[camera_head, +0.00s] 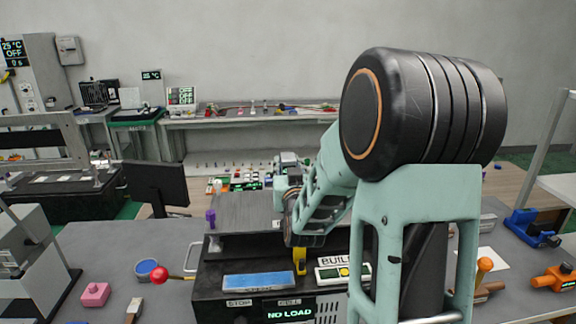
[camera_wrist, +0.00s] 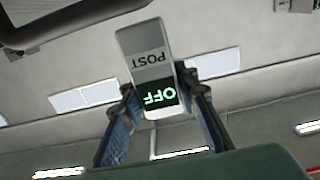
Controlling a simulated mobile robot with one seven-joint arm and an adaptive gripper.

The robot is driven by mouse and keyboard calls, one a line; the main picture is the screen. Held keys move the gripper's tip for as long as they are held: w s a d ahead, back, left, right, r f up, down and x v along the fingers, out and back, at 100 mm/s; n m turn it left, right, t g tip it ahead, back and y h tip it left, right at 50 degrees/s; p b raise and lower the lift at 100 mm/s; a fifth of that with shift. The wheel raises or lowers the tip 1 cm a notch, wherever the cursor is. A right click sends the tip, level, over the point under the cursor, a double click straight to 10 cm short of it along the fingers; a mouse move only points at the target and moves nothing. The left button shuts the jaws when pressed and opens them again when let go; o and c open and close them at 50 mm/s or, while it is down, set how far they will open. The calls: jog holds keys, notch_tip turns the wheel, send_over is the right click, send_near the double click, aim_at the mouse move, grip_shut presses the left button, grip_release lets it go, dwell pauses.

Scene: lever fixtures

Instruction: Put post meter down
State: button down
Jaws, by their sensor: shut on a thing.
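The post meter (camera_wrist: 147,42) is a small light-grey block with the label POST and a dark screen reading OFF in green. It appears upside down in the wrist view. My gripper (camera_wrist: 160,88) is shut on it, one finger on each side of its lower part. The ceiling shows behind it in the wrist view. In the head view my gripper is small and partly hidden by my arm, above and behind the black bench machine (camera_head: 215,295); the meter cannot be made out clearly there.
The machine bears a NO LOAD screen (camera_head: 290,313), a blue pad (camera_head: 258,281) and a red-knobbed lever (camera_head: 160,273). A pink block (camera_head: 95,294) and a blue round dish (camera_head: 146,268) lie left on the grey bench. Orange and blue tools (camera_head: 530,226) lie right. A monitor (camera_head: 157,184) stands behind.

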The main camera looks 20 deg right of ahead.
jog(key=shift+f+b, duration=0.45)
jog(key=shift+b, duration=0.25)
jog(key=c, duration=1.5)
grip_release()
